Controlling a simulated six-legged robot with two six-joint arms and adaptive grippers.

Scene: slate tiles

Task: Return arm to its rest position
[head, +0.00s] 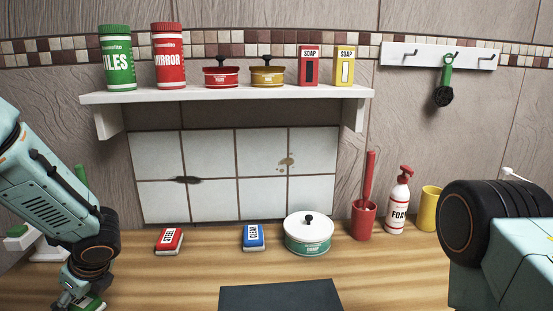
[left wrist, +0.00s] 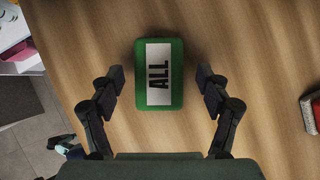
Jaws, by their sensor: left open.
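My left gripper (head: 76,297) is low over the wooden counter at the left of the head view. In the left wrist view the left gripper (left wrist: 160,78) is open, with one finger on each side of a green block labelled ALL (left wrist: 173,98). Gaps show between the block and both fingers, so it is not held. In the head view the green block (head: 92,304) is partly hidden by the gripper. My right arm shows at the right edge of the head view, but its gripper is out of view.
A red block (head: 169,241), a blue block (head: 253,237), a lidded pot (head: 308,240), a red brush holder (head: 362,222), a foam bottle (head: 398,205) and a yellow cup (head: 429,208) line the counter's back. A dark mat (head: 280,296) lies in front. A loaded shelf (head: 230,95) hangs above.

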